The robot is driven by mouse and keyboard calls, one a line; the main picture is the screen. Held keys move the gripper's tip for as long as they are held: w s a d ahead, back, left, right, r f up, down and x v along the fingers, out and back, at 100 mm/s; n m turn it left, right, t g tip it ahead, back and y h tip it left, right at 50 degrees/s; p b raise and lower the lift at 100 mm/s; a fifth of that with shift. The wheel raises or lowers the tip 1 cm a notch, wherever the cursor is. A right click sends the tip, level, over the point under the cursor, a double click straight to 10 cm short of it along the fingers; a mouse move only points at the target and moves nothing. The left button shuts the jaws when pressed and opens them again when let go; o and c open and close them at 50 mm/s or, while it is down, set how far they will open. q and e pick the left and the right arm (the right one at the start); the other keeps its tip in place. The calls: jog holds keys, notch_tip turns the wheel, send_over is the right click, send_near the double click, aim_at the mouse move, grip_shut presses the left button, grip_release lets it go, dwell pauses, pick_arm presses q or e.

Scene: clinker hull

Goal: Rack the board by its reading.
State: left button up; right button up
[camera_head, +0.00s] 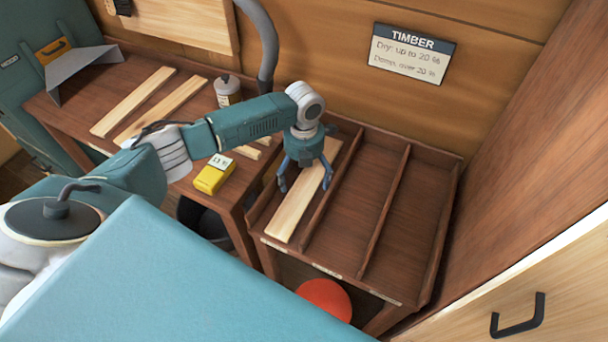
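A pale board (291,215) lies lengthwise in the leftmost bay of the brown rack (412,225). The other two bays are empty. My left gripper (305,184) is over this board, with its fingers spread apart towards the board's two sides; I see no grip on it. A yellow meter (211,179) lies on the bench, and its small display seems to read 13 %. The wall sign (411,54) says TIMBER, dry up to 20 %, damp over 20 %. My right gripper is out of view.
The bench (84,117) holds two pale boards (133,101) (163,109), a grey-white bottle (227,91) and another pale piece partly behind my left arm. A red round thing (325,298) is under the rack. A cabinet with a black handle (518,318) stands at the right.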

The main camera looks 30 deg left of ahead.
pick_arm(q)
jog(key=shift+r, duration=0.15)
notch_tip(320, 180, up, 12)
dwell(0.6)
jog(key=shift+f, duration=0.2)
